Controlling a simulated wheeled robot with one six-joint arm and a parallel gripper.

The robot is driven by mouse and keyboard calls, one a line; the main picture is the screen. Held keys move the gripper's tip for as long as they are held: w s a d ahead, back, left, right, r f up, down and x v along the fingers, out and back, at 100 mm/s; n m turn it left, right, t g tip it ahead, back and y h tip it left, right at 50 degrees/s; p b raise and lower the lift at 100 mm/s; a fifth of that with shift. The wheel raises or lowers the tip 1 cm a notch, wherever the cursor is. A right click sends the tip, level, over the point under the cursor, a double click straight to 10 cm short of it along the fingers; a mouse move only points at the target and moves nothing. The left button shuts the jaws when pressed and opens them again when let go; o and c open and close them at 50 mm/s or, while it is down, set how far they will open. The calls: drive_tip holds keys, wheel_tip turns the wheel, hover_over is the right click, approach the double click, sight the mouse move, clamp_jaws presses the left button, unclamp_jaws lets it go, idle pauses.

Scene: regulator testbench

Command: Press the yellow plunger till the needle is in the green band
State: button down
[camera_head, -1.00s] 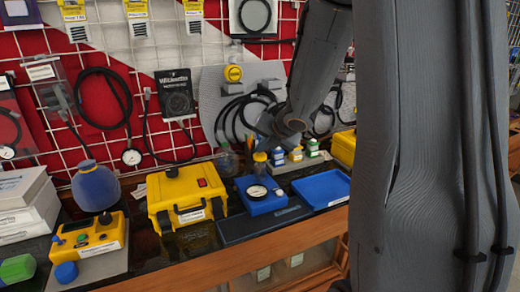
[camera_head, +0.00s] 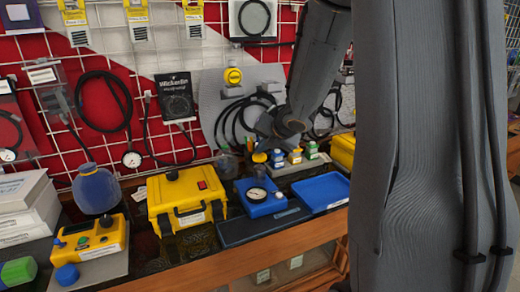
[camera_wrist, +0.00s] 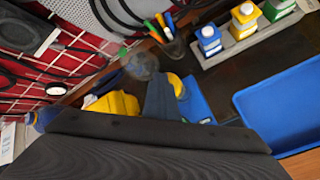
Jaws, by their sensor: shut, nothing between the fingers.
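The blue regulator box (camera_head: 266,203) stands on the bench with a white round gauge (camera_head: 257,194) on its top. The gauge's needle and green band are too small to read. The yellow plunger (camera_head: 259,157) shows as a round yellow cap at the back of the box. In the wrist view the yellow cap (camera_wrist: 176,85) is partly hidden beside my dark gripper (camera_wrist: 160,82), with the blue box (camera_wrist: 197,102) behind. My gripper is shut and empty, very close to the cap; I cannot tell whether they touch.
A yellow case (camera_head: 187,200) stands left of the box, and a blue tray (camera_head: 322,192) lies to its right. Small bottles on a rack (camera_wrist: 242,38) and a cup of pens (camera_wrist: 172,47) stand behind. A dark mat (camera_head: 262,229) lies in front.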

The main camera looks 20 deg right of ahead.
drive_tip(key=shift+r+p, duration=1.2)
drive_tip(key=shift+r, duration=0.15)
drive_tip(key=shift+r, duration=0.1)
wheel_tip(320, 180, up, 5)
drive_tip(key=p, duration=0.5)
idle(2.0)
wheel_tip(320, 180, up, 4)
drive_tip(key=shift+f, duration=0.2)
idle(0.3)
drive_tip(key=shift+b, duration=0.35)
drive_tip(key=b, duration=0.9)
hover_over(261, 156)
wheel_tip(261, 156, down, 9)
drive_tip(key=shift+r, duration=0.1)
